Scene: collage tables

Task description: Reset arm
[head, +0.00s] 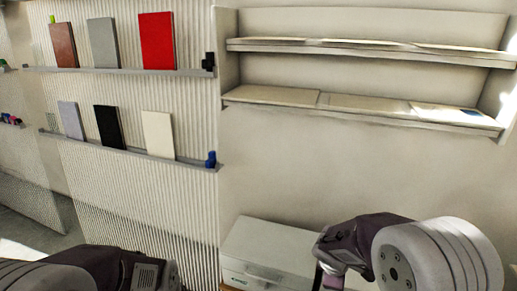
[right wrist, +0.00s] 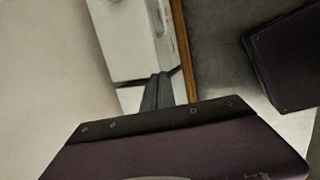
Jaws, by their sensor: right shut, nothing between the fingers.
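My right arm comes in from the lower right in the head view, and its wrist end points down past the frame's bottom edge. In the right wrist view my right gripper (right wrist: 157,92) shows as two dark fingers lying together, with nothing visible between them. My left arm shows at the lower left of the head view; its gripper fingers are out of frame.
A white drawer box (head: 268,245) stands below, left of my right arm; it also shows in the right wrist view (right wrist: 122,40). A ribbed panel (head: 140,210) has ledges with books, including a red book (head: 157,40). A wall shelf (head: 370,50) hangs right.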

